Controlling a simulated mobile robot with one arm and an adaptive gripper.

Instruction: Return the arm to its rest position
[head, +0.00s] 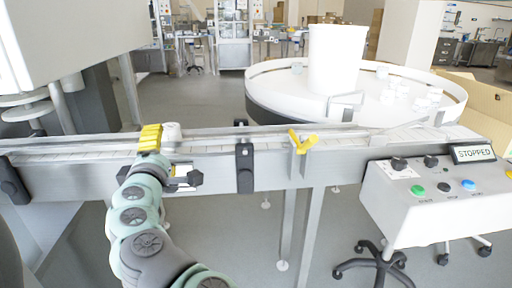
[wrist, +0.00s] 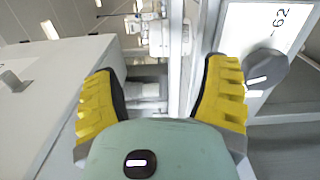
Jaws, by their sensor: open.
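My mint-green arm reaches up from the bottom of the head view, with my gripper (head: 150,138) at the conveyor (head: 210,165) on the left. Its ribbed yellow fingers also show in the wrist view (wrist: 162,68), spread wide apart. A small white jar or cap (head: 172,131) stands at the conveyor just right of the fingers in the head view. A pale, roundish part (wrist: 148,91) shows between the fingers in the wrist view; I cannot tell if it is the same piece. Nothing is seen clamped in the fingers.
A white machine housing (head: 80,35) hangs over the conveyor's left end. A yellow clamp (head: 300,141) sits on the rail. A round table (head: 272,84) with several white jars stands behind. The control box (head: 430,205) at right has a display (head: 473,154) reading STOPPED.

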